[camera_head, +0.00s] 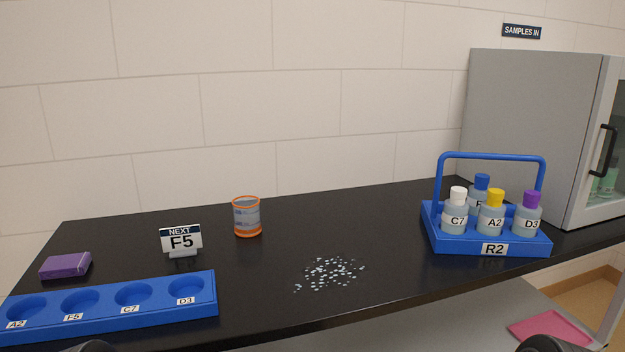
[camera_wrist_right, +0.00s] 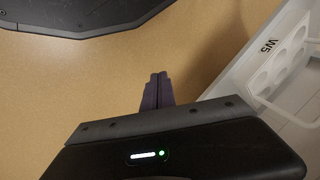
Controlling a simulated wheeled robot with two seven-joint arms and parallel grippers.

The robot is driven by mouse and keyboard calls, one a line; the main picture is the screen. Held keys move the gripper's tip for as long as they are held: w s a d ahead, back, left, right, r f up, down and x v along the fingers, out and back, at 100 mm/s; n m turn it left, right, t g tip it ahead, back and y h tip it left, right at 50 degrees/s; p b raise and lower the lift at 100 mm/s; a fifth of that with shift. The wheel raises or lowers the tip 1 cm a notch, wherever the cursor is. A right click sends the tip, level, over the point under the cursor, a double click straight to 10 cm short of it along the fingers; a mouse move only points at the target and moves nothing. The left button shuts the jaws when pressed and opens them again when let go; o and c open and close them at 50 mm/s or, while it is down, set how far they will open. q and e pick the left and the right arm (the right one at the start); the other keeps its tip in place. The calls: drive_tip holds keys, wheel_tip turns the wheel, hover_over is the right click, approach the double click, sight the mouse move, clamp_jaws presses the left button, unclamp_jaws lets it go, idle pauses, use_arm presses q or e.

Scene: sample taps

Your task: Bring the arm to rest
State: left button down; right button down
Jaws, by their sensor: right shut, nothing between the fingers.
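My right gripper (camera_wrist_right: 157,92) shows in the right wrist view with its two dark fingers together and nothing between them. It is over the tan floor (camera_wrist_right: 100,75), away from the bench top. In the head view only rounded dark parts of my arms show at the bottom edge, and neither gripper is visible there. My left gripper is not in view.
The black bench (camera_head: 395,225) holds a blue rack (camera_head: 150,322) with empty wells, a blue carrier (camera_head: 440,240) with several bottles, an F5 sign (camera_head: 181,242), an orange-rimmed container (camera_head: 247,218), a purple block (camera_head: 66,265) and scattered bits (camera_head: 330,272). A white W5 rack (camera_wrist_right: 240,85) is beside my right gripper.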

drive_tip(key=s+a+n+g+p, duration=0.1)
drive_tip(key=s+a+n+g, duration=0.1)
drive_tip(key=s, duration=0.5)
wheel_tip(320, 180, up, 17)
drive_tip(key=w+p, duration=0.1)
drive_tip(key=p, duration=1.7)
drive_tip(key=shift+a+r+y, duration=0.15)
drive_tip(key=shift+y, duration=0.25)
drive_tip(key=shift+a, duration=0.1)
